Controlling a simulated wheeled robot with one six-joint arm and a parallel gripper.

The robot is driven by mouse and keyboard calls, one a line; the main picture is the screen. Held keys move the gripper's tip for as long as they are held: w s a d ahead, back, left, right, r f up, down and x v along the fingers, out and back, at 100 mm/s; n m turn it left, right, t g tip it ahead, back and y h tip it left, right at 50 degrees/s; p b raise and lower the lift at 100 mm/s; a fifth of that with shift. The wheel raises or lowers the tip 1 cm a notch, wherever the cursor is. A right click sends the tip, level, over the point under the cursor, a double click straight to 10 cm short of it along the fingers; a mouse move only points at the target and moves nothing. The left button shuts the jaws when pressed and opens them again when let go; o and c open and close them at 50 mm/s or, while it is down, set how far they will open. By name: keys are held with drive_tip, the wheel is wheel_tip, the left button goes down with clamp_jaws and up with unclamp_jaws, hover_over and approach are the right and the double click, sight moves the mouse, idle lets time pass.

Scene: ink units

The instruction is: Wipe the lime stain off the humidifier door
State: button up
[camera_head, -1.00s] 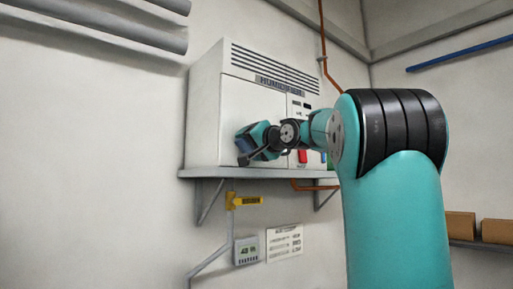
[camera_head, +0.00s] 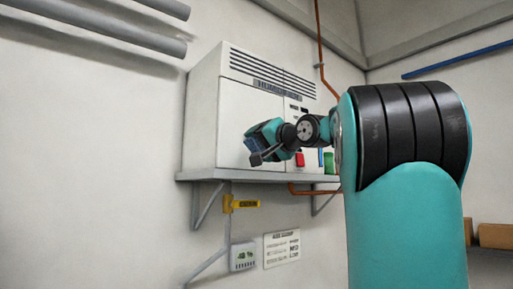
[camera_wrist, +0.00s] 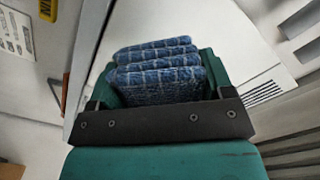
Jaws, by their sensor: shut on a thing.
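My gripper (camera_head: 256,148) is in front of the white humidifier's door (camera_head: 238,108). It is shut on a folded blue checked cloth (camera_wrist: 158,82), which sits between the green fingers in the wrist view. The cloth also shows as a small dark blue patch in the head view (camera_head: 257,143). I cannot tell whether the cloth touches the door. The white door face also shows behind the cloth in the wrist view (camera_wrist: 215,40). No lime stain can be made out; the gripper and cloth cover part of the door.
The humidifier stands on a grey wall shelf (camera_head: 225,175). Right of the gripper are a red part (camera_head: 300,160) and a green item (camera_head: 329,163). Below are a yellow valve handle (camera_head: 243,204), a small meter (camera_head: 243,257) and a notice (camera_head: 281,248). An orange pipe (camera_head: 318,30) runs up the wall.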

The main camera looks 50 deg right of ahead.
drive_tip(key=shift+s, duration=0.1)
drive_tip(key=shift+v, duration=1.45)
drive_tip(key=shift+f, duration=0.1)
